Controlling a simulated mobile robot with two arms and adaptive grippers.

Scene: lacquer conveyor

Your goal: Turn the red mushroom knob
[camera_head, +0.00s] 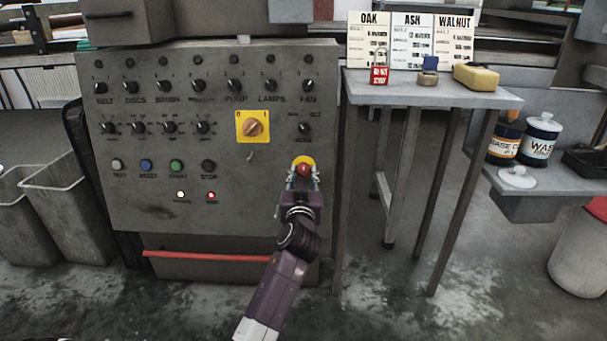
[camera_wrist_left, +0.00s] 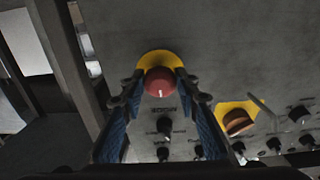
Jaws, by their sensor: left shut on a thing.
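The red mushroom knob (camera_head: 304,170) sits on a yellow round plate at the lower right of the grey control panel (camera_head: 230,185). My left gripper (camera_head: 303,177) reaches up to it from below, with one finger on each side of the knob. In the left wrist view the red knob (camera_wrist_left: 159,81) shows between the fingertips of the left gripper (camera_wrist_left: 159,88), in front of its yellow plate. The fingers are closed on the knob's sides. My right gripper is in neither view.
A yellow plate with an orange rotary switch (camera_head: 253,127) is up and left of the knob. Several black knobs and coloured buttons (camera_head: 147,166) cover the panel. A small metal table (camera_head: 430,93) with a red padlock (camera_head: 379,75) stands close on the right.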

